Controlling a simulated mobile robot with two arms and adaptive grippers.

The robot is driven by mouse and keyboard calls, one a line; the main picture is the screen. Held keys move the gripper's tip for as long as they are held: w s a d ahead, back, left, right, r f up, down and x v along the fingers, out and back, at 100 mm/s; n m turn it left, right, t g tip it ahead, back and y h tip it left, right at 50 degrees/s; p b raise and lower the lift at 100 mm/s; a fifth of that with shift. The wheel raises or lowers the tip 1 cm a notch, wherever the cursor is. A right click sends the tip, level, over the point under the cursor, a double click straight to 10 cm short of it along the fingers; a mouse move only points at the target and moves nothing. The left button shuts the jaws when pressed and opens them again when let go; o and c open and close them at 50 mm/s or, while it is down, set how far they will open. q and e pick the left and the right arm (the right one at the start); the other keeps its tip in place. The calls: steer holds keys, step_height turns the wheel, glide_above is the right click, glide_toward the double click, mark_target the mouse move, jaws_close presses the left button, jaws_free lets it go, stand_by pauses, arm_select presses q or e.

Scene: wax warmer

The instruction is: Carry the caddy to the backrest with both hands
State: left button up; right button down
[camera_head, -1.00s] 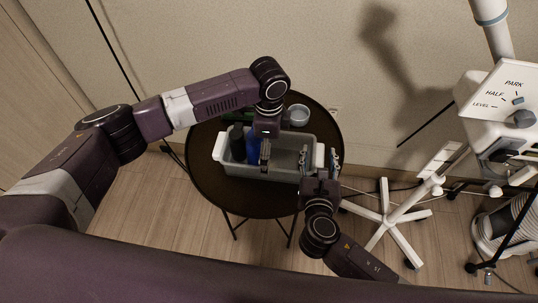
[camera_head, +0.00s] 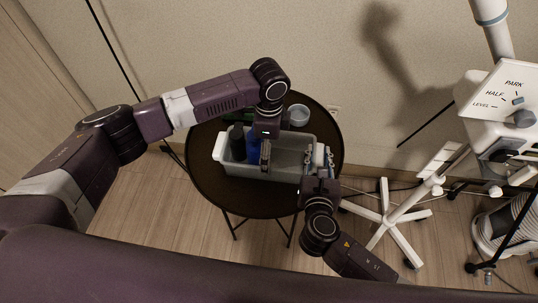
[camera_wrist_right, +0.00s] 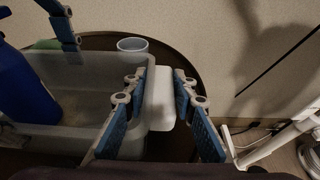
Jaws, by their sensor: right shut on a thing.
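The caddy (camera_head: 290,170) is a pale grey open tub with white end handles on a round dark table. A blue bottle (camera_head: 252,148) and a dark bottle (camera_head: 236,138) stand in its left part. My right gripper (camera_head: 319,157) is shut on the right white handle (camera_wrist_right: 158,95), one finger on each side, as the right wrist view shows. My left gripper (camera_head: 265,153) points down over the middle of the caddy, beside the blue bottle and away from the left handle (camera_head: 219,146). Its fingers overlap in the head view, so their opening is unclear.
A small pale cup (camera_head: 298,115) stands on the table (camera_head: 213,187) behind the caddy. A green thing (camera_head: 229,117) lies behind its left part. The wall is close behind. A white wheeled stand (camera_head: 385,215) and a white machine (camera_head: 500,100) are on the right.

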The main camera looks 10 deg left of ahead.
arm_select(q)
steer(key=shift+r, duration=0.1)
arm_select(e)
steer(key=shift+r, duration=0.15)
arm_select(q)
step_height(320, 180, up, 5)
steer(key=p, duration=0.5)
arm_select(e)
step_height(320, 180, up, 5)
steer(key=shift+f, duration=0.1)
arm_select(q)
steer(key=o, duration=0.7)
steer(key=c, duration=1.3)
arm_select(e)
steer(key=c, duration=2.3)
jaws_free()
jaws_close()
